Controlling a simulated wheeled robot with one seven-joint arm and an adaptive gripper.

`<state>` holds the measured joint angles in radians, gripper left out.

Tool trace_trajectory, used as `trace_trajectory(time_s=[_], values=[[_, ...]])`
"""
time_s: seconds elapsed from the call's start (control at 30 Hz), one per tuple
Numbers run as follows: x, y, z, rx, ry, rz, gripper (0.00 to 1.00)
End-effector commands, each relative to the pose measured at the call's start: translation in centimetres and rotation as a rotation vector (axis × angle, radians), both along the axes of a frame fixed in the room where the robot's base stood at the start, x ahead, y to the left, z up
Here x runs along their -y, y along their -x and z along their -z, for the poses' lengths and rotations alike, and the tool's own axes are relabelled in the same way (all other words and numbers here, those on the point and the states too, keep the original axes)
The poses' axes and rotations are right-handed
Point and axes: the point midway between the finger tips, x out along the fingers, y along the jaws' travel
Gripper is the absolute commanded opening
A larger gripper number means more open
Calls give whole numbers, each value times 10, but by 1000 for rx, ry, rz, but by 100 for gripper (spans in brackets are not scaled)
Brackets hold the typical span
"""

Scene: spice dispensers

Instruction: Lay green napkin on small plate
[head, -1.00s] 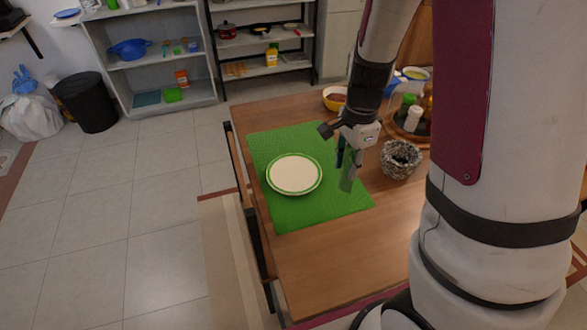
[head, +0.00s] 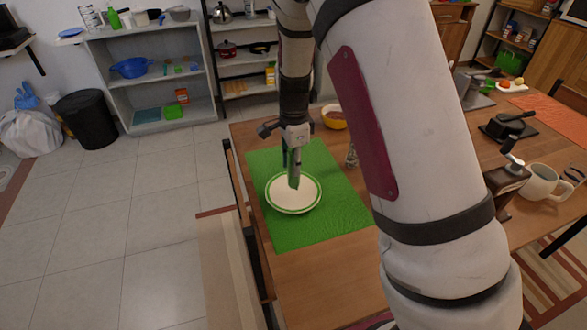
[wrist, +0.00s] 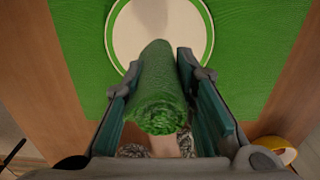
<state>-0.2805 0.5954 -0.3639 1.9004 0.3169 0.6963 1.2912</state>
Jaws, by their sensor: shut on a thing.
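The small plate (head: 277,201) is white with a green rim and lies on the green placemat (head: 335,215) on the wooden table. In the wrist view, the plate (wrist: 132,28) shows just beyond my fingertips. My gripper (head: 292,181) points down over the plate in the head view. In the wrist view, my gripper (wrist: 159,72) is shut on the rolled green napkin (wrist: 161,95), which lies between the two fingers. The napkin's far end overlaps the plate in the picture. Its height above the plate cannot be told. In the head view, the fingers largely hide the napkin.
A yellow bowl (head: 335,118) stands behind the placemat. A small glass shaker (head: 351,157) stands beside my arm. My arm hides part of the table. The placemat around the plate is clear.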

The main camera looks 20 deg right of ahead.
Motion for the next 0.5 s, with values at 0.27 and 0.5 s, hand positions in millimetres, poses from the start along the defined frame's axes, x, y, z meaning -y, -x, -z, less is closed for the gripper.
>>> trace_trajectory(time_s=[0.27, 0.5], values=[[0, 0, 23, 0, 0, -1, 6], [0, 0, 25, 0, 0, -1, 6]])
